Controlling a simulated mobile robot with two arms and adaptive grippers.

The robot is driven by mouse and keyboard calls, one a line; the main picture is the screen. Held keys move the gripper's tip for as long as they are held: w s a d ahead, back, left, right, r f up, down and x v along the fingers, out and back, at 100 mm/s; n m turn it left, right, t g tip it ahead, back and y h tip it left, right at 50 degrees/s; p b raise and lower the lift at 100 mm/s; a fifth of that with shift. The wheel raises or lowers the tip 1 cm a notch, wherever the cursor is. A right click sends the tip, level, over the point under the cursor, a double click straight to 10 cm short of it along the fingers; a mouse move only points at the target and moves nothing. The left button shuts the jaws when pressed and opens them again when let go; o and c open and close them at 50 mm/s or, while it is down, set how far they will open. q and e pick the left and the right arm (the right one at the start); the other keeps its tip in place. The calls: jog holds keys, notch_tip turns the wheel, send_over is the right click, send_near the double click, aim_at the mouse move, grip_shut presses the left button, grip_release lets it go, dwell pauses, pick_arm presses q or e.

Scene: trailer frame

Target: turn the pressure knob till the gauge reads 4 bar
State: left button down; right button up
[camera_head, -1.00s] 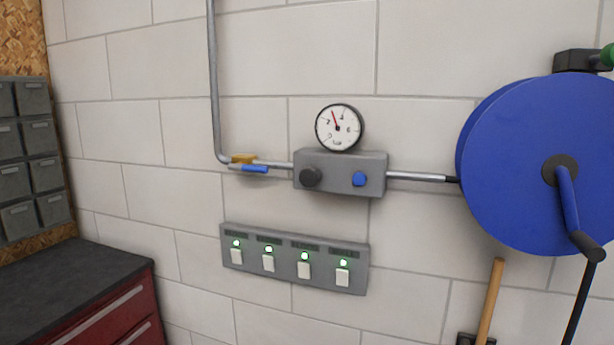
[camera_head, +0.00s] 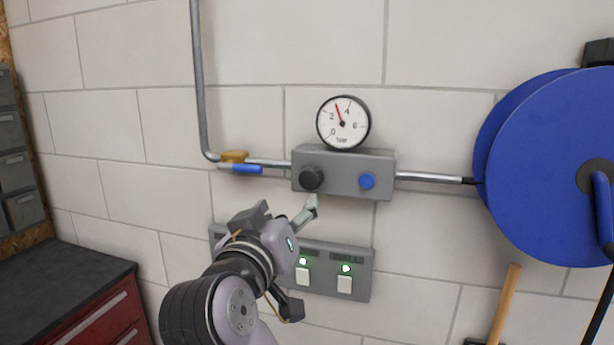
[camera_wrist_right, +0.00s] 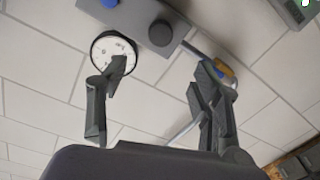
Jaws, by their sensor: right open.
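The round white gauge (camera_head: 343,122) sits on top of a grey wall block (camera_head: 344,165). Its red needle points up and slightly left, between the 2 and the 4. The block has a black knob (camera_head: 311,178) at its left and a blue knob (camera_head: 367,181) at its right. My right gripper (camera_head: 286,209) is open and empty, below and left of the black knob and apart from it. In the right wrist view its spread fingers (camera_wrist_right: 155,85) show with the gauge (camera_wrist_right: 114,53) behind the left finger, which hides part of the dial. The black knob (camera_wrist_right: 160,33) is clear of both fingers. My left gripper is not in view.
A yellow valve with a blue handle (camera_head: 240,168) is on the pipe left of the block. A switch panel (camera_head: 360,262) lies below, partly hidden by my right arm. A blue hose reel (camera_head: 550,170) is at right. A dark worktop (camera_head: 60,295) is at lower left.

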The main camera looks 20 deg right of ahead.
aim_at(309, 181)
jog(key=p+x, duration=0.6)
jog(key=x, duration=0.9)
jog(key=shift+r, duration=0.1)
jog(key=shift+w+d, duration=0.45)
jog(key=shift+w, duration=0.15)
jog(key=shift+f, duration=0.2)
jog(key=c, duration=1.2)
jog(key=shift+o, duration=0.2)
jog(key=shift+a+f+b, duration=0.1)
jog(key=shift+f+b, duration=0.05)
jog(key=shift+b, duration=0.25)
jog(key=m+b, duration=0.5)
jog(key=b, duration=0.2)
jog(key=shift+f+b, duration=0.15)
jog(key=shift+b, duration=0.25)
jog(key=shift+m+b, duration=1.25)
jog(key=shift+m, duration=0.15)
jog(key=shift+r, duration=0.3)
